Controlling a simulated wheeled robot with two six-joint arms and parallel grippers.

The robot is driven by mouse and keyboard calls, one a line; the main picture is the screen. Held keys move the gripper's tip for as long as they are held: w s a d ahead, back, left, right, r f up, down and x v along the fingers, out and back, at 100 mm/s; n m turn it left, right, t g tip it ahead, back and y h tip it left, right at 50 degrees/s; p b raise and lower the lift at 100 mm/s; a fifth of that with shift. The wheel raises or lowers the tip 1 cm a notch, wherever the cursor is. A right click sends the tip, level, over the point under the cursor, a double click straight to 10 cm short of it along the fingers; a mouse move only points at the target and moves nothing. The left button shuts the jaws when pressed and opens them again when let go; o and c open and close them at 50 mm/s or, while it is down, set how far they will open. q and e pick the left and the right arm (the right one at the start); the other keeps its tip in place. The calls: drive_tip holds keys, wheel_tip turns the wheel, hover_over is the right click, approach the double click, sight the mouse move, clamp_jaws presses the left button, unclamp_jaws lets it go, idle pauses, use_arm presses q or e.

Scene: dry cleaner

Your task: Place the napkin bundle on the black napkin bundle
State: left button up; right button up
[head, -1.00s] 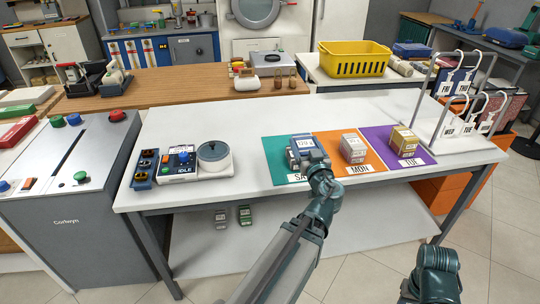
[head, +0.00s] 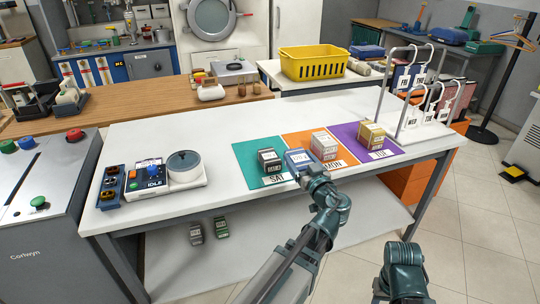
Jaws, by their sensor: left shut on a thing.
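The black napkin bundle (head: 269,161) stands on the teal SAT mat (head: 246,152). My left gripper (head: 306,174) is shut on a blue napkin bundle (head: 298,158) with a pale label. The blue bundle is right of the black one, over the border of the teal and orange mats, and the two look close together. Whether the blue bundle touches the table is hard to tell. The gripper's fingers are mostly hidden by its wrist. Part of my right arm shows at the lower right, with its fingers out of sight.
A pale grey bundle (head: 323,146) stands on the orange MON mat (head: 298,140), close right of the blue bundle. A gold bundle (head: 372,134) sits on the purple TUE mat (head: 400,143). A white hanging rack (head: 420,125) stands farther right. The white table (head: 220,125) is clear behind the mats.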

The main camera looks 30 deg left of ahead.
use_arm(q)
drive_tip(key=w+a, duration=0.2)
drive_tip(key=a, duration=0.2)
drive_tip(key=w+a+f, duration=0.1)
drive_tip(key=w+a, duration=0.1)
drive_tip(key=a, duration=0.2)
drive_tip(key=w+a+b, duration=0.1)
drive_tip(key=w+a, duration=0.1)
drive_tip(key=a, duration=0.2)
drive_tip(key=shift+a+f, duration=0.15)
drive_tip(key=shift+a, duration=0.1)
drive_tip(key=f+b, duration=0.2)
drive_tip(key=a+f+b, duration=0.1)
drive_tip(key=f+b, duration=0.1)
drive_tip(key=shift+w, duration=0.25)
drive_tip(key=shift+r, duration=0.2)
drive_tip(key=shift+f, duration=0.1)
drive_tip(key=o, duration=1.3)
drive_tip(key=shift+o, duration=0.2)
